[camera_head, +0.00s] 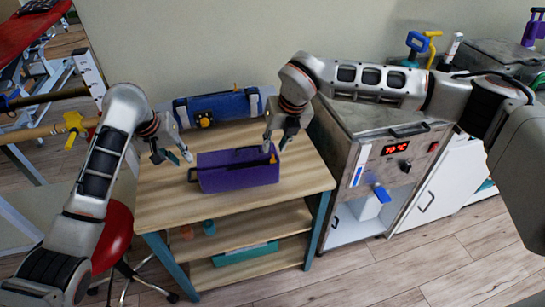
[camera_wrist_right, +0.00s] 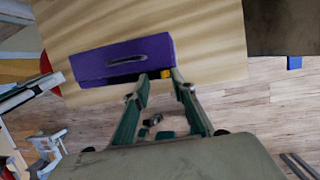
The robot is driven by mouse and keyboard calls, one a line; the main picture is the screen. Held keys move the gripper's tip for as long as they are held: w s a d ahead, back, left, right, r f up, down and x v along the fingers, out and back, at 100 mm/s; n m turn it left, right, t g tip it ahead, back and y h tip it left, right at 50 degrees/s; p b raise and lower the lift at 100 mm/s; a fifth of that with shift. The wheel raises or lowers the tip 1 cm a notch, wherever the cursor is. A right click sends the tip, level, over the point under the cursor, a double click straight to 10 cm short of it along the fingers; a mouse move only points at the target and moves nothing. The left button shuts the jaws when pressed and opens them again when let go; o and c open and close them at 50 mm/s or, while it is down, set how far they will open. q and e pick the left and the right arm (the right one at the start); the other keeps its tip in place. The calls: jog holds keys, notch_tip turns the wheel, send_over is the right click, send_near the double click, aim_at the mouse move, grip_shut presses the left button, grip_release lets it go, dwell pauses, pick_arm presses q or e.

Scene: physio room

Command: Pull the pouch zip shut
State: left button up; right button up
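The purple pouch (camera_head: 238,172) lies on the wooden table, with a dark slot-like mark along its middle in the right wrist view (camera_wrist_right: 124,61). A small orange-yellow tab (camera_head: 272,158), probably the zip pull, sits at its right end. My right gripper (camera_head: 275,146) is open just above that end. In the right wrist view the yellow tab (camera_wrist_right: 166,74) shows between its spread fingertips. I cannot tell whether they touch it. My left gripper (camera_head: 173,157) is open and empty, beyond the pouch's left end, near a dark loop (camera_head: 191,175) there.
A blue bag (camera_head: 217,107) with a yellow knob lies at the table's back edge by the wall. A metal heater unit (camera_head: 378,135) with a red display stands close on the right. A red stool (camera_head: 112,238) is at the left. The table's front strip (camera_head: 240,204) is bare.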

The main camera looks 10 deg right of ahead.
aim_at(274, 156)
jog(key=shift+f, duration=2)
grip_shut()
pick_arm(q)
jog(key=shift+f, duration=3.75)
grip_shut()
